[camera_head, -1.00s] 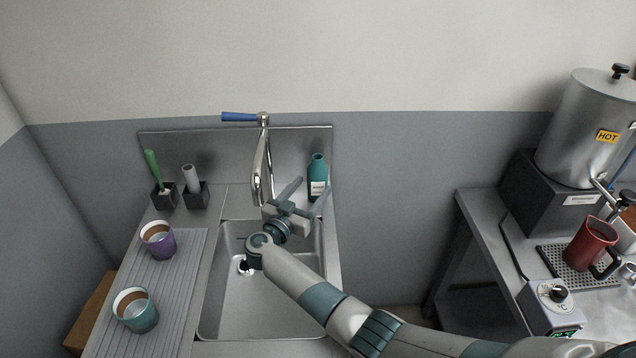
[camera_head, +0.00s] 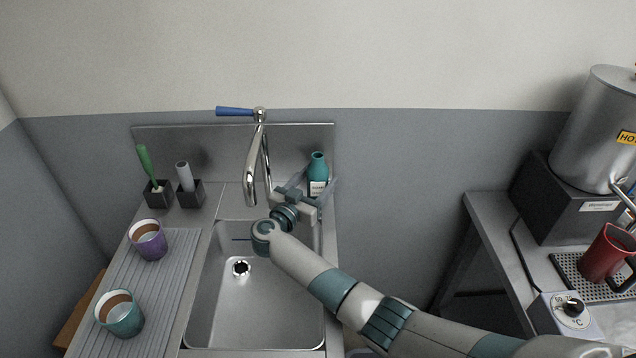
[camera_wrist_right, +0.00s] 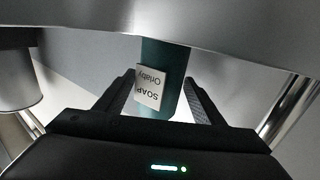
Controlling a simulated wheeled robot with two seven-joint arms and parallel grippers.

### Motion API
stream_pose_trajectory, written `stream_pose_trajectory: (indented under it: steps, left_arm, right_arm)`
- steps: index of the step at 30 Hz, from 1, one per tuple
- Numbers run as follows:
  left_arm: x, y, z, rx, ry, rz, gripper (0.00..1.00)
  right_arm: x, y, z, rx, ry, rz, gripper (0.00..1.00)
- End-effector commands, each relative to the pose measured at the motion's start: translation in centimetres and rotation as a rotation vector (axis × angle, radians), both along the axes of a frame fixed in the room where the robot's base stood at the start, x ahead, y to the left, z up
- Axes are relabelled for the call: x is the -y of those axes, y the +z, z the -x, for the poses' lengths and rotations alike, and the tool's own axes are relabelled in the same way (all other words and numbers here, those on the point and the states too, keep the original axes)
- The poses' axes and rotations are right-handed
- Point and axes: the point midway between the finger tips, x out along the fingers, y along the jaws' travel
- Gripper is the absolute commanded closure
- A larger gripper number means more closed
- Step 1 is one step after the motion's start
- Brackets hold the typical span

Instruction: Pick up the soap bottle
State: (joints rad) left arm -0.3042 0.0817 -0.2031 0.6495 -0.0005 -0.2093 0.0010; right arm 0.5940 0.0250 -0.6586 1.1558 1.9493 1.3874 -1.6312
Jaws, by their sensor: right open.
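The soap bottle (camera_head: 318,172) is teal with a white label and stands upright at the back right corner of the sink unit. My right gripper (camera_head: 315,188) is open, with its fingers pointing at the bottle and reaching to about its sides. In the right wrist view the bottle (camera_wrist_right: 165,62), its label reading SOAP, lies between the two open fingers (camera_wrist_right: 160,98). I cannot tell whether either finger touches it. The bottle's lower part is partly hidden by the gripper in the head view. My left gripper is not in view.
The faucet (camera_head: 256,165) rises just left of my right gripper. The sink basin (camera_head: 260,310) lies below my arm. Two dark holders with brushes stand at the back left. A purple cup (camera_head: 149,242) and a teal cup (camera_head: 124,318) stand on the drainboard. A red pitcher (camera_head: 606,255) is at right.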

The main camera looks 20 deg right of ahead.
Motion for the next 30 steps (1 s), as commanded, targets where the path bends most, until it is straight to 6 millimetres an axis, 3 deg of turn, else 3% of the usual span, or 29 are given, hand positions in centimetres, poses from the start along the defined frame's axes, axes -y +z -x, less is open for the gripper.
stream_pose_trajectory:
  steps: [3, 4, 10, 30]
  left_arm:
    - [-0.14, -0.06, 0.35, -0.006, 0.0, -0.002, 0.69]
    - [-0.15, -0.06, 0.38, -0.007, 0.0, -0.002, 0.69]
    - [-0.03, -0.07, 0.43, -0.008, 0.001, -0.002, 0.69]
    - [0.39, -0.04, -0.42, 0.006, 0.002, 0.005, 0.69]
  right_arm:
    - [-0.01, -0.03, 0.01, 0.0, 0.0, 0.0, 0.38]
    - [-0.01, -0.03, 0.01, 0.0, 0.0, 0.0, 0.42]
    - [-0.01, -0.04, 0.01, 0.0, 0.0, 0.0, 0.89]
    - [-0.06, 0.5, -0.02, 0.001, 0.001, -0.001, 0.89]
